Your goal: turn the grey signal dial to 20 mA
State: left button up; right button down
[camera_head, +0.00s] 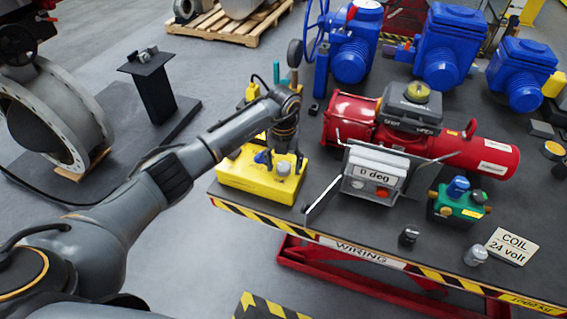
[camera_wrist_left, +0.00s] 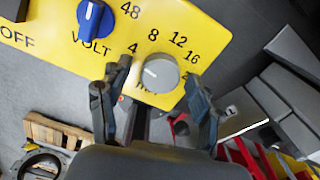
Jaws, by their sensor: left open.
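The grey signal dial (camera_wrist_left: 160,73) sits on the yellow box face, with the numbers 4, 8, 12 and 16 around it. Its pale mark is on the left side, seemingly toward the 4. The 20 position is mostly hidden by the right finger. My left gripper (camera_wrist_left: 150,92) is open, with one finger on each side of the dial; contact is not visible. In the head view, my left gripper (camera_head: 284,150) points down just above the grey dial (camera_head: 284,169) on the yellow box (camera_head: 250,186). My right gripper is not in view.
A blue VOLT knob (camera_wrist_left: 90,15) is beside the dial. The red actuator (camera_head: 465,150) with a "0 deg" display (camera_head: 376,172) stands to the right. A green block (camera_head: 460,203), small knobs and a "COIL 24 volt" sign (camera_head: 512,246) are farther right on the dark bench.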

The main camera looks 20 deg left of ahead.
pick_arm(q)
jog(key=shift+c, duration=0.4)
jog(key=c, duration=1.1)
jog(key=shift+o, duration=0.2)
